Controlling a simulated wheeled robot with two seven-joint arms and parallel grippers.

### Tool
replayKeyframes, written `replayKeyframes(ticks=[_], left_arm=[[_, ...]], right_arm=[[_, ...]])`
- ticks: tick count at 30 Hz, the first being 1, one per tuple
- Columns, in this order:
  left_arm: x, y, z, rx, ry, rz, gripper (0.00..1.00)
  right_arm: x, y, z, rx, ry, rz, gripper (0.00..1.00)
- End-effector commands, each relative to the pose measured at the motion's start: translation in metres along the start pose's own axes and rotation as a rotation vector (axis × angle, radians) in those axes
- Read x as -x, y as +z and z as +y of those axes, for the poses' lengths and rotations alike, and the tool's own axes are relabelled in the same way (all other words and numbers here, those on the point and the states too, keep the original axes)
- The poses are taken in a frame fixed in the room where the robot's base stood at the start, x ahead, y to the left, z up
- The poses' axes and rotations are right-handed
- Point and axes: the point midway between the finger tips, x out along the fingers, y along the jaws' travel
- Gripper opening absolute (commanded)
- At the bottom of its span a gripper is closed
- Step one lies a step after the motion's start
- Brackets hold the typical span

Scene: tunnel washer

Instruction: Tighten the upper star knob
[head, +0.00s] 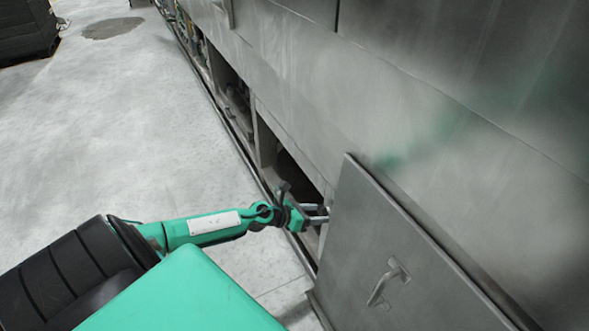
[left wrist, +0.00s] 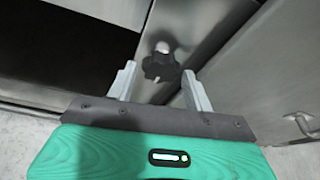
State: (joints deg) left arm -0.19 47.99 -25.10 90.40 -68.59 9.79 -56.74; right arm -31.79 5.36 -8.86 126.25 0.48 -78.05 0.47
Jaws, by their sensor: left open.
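A black star knob (left wrist: 161,66) sits on a metal post of the washer frame in the left wrist view, with a pale stud end above it. My left gripper (left wrist: 160,85) is open, its two grey fingers on either side of the knob in the picture. I cannot tell whether they touch it. In the head view my left gripper (head: 318,214) reaches into the opening beside the panel, and the knob cannot be made out there. Only one star knob shows, so I cannot tell upper from lower. My right gripper is not in view.
A grey panel with a handle (head: 388,283) stands close to the right of my left gripper; its handle also shows in the left wrist view (left wrist: 303,122). Dark open bays (head: 232,88) line the washer's base.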

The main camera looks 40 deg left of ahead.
Motion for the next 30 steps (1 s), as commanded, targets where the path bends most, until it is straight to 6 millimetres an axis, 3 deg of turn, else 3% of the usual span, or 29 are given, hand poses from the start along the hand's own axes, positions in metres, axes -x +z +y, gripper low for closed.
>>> replayKeyframes(ticks=[15, 30], left_arm=[[0.071, -0.003, 0.0, 0.0, 0.0, 0.004, 0.52], [0.12, -0.002, 0.0, 0.001, 0.0, 0.004, 0.52]], right_arm=[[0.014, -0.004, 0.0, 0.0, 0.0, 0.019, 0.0], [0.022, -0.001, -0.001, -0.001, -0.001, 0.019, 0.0]])
